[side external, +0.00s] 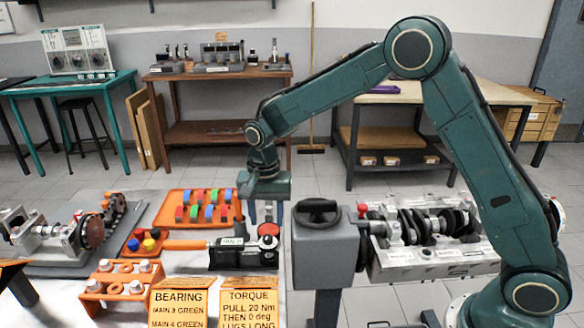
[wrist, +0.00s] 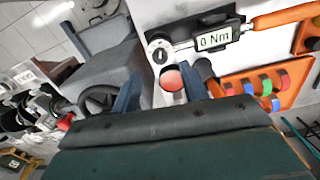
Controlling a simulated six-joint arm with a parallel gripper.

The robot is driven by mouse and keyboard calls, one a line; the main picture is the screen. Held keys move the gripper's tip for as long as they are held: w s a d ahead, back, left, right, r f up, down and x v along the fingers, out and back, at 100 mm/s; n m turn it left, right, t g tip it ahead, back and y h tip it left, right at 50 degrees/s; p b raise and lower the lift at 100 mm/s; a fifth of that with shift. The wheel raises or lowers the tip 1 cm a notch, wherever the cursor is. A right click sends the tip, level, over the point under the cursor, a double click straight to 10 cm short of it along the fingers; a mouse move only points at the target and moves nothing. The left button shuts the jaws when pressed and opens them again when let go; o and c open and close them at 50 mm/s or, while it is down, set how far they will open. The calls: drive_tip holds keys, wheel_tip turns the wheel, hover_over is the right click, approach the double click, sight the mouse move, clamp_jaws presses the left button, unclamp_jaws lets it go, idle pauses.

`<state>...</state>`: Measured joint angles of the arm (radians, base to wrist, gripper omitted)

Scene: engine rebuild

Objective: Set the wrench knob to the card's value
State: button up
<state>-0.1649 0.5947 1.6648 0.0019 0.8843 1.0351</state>
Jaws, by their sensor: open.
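The torque wrench (side external: 238,252) lies on the bench, with an orange handle and a dark body. In the wrist view its display (wrist: 214,41) reads 0 Nm. A red round knob (side external: 268,229) is at its head end; it also shows in the wrist view (wrist: 171,80). My gripper (side external: 266,213) points down above the knob. In the wrist view its fingers (wrist: 160,82) are open, with the knob seen between them; whether they touch it I cannot tell. The torque card (side external: 249,308) reads "PULL 20 Nm THEN 0 deg LUGS LONG".
A bearing card (side external: 178,308) stands left of the torque card. An orange tray (side external: 165,214) with coloured pieces lies behind the wrench. A grey box with a black handwheel (side external: 318,211) stands close on the right, before the crankshaft block (side external: 440,262). An orange bolt rack (side external: 97,284) is front left.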

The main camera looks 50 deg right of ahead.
sight(268, 237)
drive_tip(key=shift+f, duration=2.55)
clamp_jaws()
drive_tip(key=shift+n, duration=0.3)
drive_tip(key=n, duration=0.3)
drive_tip(key=shift+n, duration=2.2)
